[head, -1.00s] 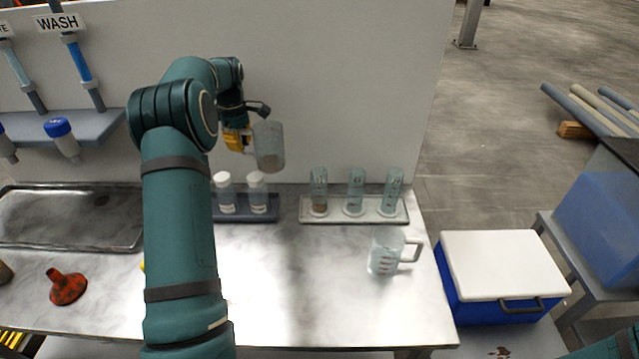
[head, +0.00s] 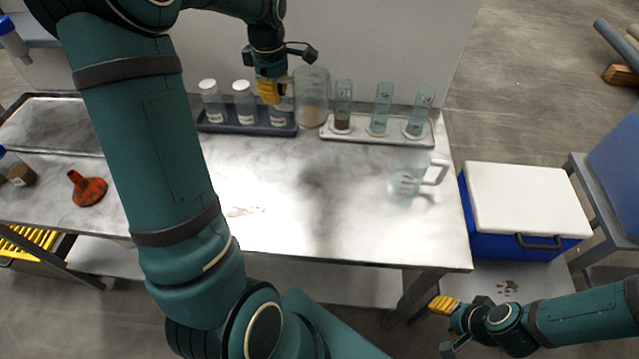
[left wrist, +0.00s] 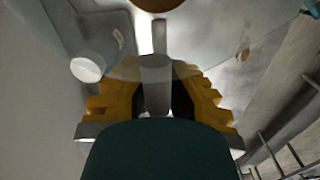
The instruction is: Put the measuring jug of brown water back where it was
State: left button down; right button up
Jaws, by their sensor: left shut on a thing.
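My left gripper (head: 272,90) is shut on the handle of a clear measuring jug (head: 312,97) with a little brown water at its bottom. The jug is roughly upright, in front of the back panel near the left end of the cylinder tray, and appears to be off the table. In the left wrist view the pale handle (left wrist: 155,80) runs between the yellow fingers (left wrist: 155,105). A second measuring jug (head: 408,178) with clear contents stands on the table's right part, handle to the right. My right gripper (head: 445,306) is low at the right, away from the table; its jaw gap does not show clearly.
Three white-capped bottles stand in a dark rack (head: 215,127). Three cylinders stand in a pale tray (head: 360,138); the left cylinder (head: 343,118) holds brown matter. A red funnel (head: 88,188) lies left. A blue cooler (head: 525,205) stands right of the table (head: 300,215).

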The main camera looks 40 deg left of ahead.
pick_arm(q)
jog(key=s+d+f+b, duration=0.2)
jog(key=s+d+f, duration=0.1)
jog(key=s+d, duration=0.35)
jog(key=f+b, duration=0.1)
jog(key=f, duration=0.4)
jog(key=f+b, duration=0.1)
jog(key=f, duration=0.4)
jog(key=shift+w+d, duration=0.2)
jog(key=shift+r, duration=0.1)
jog(key=shift+f+b, duration=0.2)
jog(key=shift+b, duration=0.1)
jog(key=c, duration=1.2)
grip_release()
jog(key=shift+o, duration=0.3)
jog(key=shift+r, duration=0.1)
